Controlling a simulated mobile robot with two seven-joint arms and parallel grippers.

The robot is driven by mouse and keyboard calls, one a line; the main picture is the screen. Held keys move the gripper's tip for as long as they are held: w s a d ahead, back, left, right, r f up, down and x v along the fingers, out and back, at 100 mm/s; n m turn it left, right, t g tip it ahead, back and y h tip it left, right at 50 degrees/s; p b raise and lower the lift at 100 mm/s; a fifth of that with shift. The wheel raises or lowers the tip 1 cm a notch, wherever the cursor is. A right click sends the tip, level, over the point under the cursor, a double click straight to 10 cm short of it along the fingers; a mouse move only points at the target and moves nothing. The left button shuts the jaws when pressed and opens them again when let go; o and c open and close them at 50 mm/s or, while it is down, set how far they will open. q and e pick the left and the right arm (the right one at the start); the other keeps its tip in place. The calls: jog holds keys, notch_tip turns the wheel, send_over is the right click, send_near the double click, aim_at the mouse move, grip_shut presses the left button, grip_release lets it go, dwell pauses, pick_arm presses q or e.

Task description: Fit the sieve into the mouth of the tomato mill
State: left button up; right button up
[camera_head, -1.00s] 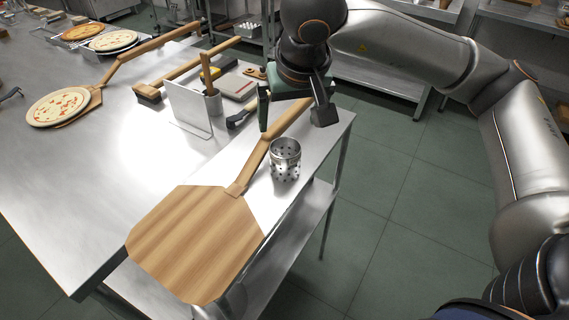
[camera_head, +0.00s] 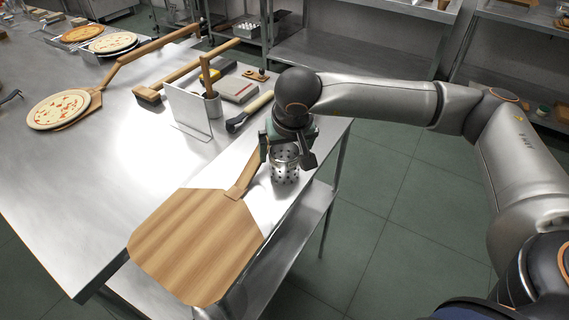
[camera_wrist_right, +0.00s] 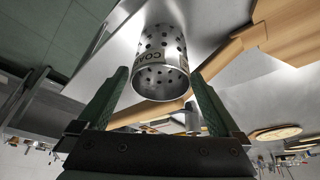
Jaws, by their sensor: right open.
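The sieve (camera_head: 285,170) is a perforated metal cylinder standing upright near the right edge of the steel table. My right gripper (camera_head: 286,154) is open above it, with its fingers pointing down at either side of the sieve's top. In the right wrist view the sieve (camera_wrist_right: 162,60) shows its open rim and a dark label with partly readable letters. It sits ahead of and between the two open fingers (camera_wrist_right: 158,80); I cannot tell that either touches it. I cannot make out the tomato mill in these views. My left gripper is out of view.
A wooden pizza peel (camera_head: 195,245) lies left of the sieve, its handle passing close by. A metal stand (camera_head: 187,111), a utensil pot (camera_head: 212,104) and a grey box (camera_head: 237,89) stand behind. A pizza (camera_head: 58,108) lies far left. The table's middle left is clear.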

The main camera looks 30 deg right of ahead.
jog(key=c, duration=1.4)
jog(key=shift+r, duration=0.1)
